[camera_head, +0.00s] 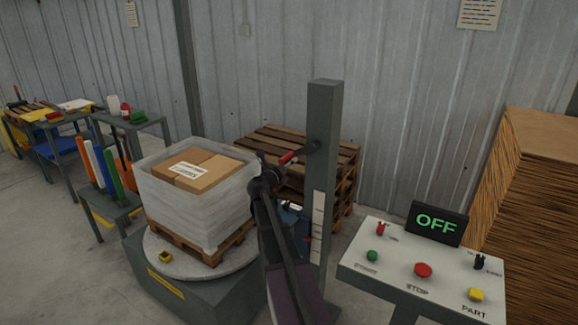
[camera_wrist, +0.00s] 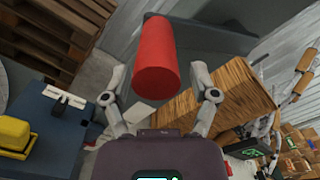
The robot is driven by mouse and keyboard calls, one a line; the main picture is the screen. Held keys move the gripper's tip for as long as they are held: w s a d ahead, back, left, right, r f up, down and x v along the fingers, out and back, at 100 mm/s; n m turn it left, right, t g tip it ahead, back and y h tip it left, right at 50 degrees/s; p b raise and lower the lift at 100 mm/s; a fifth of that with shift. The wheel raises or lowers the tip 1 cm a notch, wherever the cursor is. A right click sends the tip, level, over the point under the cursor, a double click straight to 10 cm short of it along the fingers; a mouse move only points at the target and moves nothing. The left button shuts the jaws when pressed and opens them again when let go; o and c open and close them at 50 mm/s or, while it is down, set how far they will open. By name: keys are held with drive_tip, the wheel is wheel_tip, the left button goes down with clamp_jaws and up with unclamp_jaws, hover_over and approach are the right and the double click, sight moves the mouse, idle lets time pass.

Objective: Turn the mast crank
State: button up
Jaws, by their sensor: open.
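The mast (camera_head: 324,150) is a grey upright post in the middle of the head view. Its crank has a red handle (camera_head: 288,158) pointing out from the post's left face, on a dark hub. In the wrist view the red handle (camera_wrist: 157,65) is a thick cylinder, end towards me. My gripper (camera_head: 272,163) is at the handle's free end in the head view. In the wrist view my gripper (camera_wrist: 158,82) is open, with one finger on each side of the handle and gaps between. How deep the handle sits between the fingers is unclear.
A wrapped pallet load (camera_head: 200,200) stands on a turntable (camera_head: 160,248) left of my arm. Stacked pallets (camera_head: 345,180) are behind the mast. A control panel (camera_head: 420,275) with an OFF display (camera_head: 436,223) and a brown stack (camera_head: 530,180) are at right.

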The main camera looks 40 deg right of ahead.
drive_tip(key=v, duration=1.1)
drive_tip(key=shift+a, duration=0.3)
drive_tip(key=shift+s, duration=0.1)
